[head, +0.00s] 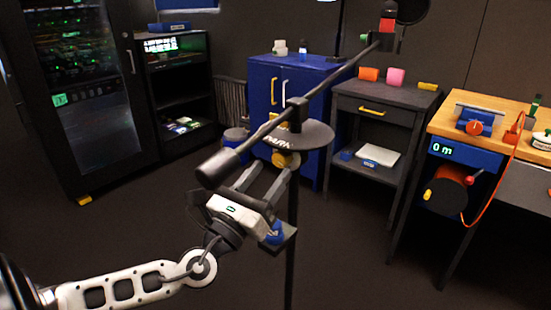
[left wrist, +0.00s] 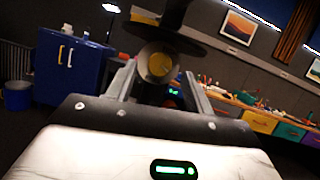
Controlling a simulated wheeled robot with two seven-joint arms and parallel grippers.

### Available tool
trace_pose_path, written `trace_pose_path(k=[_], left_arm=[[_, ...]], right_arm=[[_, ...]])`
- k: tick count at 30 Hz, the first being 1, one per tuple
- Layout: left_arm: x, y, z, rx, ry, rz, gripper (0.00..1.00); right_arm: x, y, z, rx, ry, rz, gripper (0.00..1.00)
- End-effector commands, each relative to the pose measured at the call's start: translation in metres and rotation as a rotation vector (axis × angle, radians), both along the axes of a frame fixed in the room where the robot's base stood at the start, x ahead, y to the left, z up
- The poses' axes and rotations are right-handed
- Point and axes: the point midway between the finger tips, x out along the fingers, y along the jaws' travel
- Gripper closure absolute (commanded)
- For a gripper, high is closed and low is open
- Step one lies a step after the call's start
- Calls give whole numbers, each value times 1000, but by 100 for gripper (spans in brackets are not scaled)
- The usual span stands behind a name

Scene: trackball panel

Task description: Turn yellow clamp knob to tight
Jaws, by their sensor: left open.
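The yellow clamp knob (head: 286,159) sits just under a dark round disc (head: 312,136) on an upright stand, beneath a long slanted boom (head: 330,85). In the left wrist view the yellow knob (left wrist: 160,66) faces me, with a grey rim around it. My left gripper (head: 274,168) is open, its two fingers pointing up toward the knob. In the left wrist view the fingers (left wrist: 160,85) stand to either side of the knob's lower part. I cannot tell whether they touch it. My right gripper is not in view.
The boom's thick dark end (head: 218,168) hangs over my left wrist. Behind stand a blue cabinet (head: 265,95) and a dark side table (head: 385,105). A wooden workbench (head: 470,118) with an orange cable is at the right. The floor between is open.

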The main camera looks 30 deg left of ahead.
Motion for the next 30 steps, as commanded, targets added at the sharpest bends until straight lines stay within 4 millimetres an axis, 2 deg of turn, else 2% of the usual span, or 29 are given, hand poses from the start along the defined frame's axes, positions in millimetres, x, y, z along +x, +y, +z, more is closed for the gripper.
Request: trace_pose_path(k=[1,7,18,19,23,24,30], left_arm=[[8,0,7,0,-5,1,48],[26,0,12,-1,-2,0,48],[31,-1,12,-1,1,0,48],[31,-1,12,-1,1,0,54],[31,-1,12,-1,1,0,90],[31,-1,12,-1,1,0,93],[31,-1,12,-9,0,0,93]], right_arm=[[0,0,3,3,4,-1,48],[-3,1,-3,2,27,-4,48],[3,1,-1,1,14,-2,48],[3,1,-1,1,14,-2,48],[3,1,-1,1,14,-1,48],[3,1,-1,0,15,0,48],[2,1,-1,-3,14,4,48]])
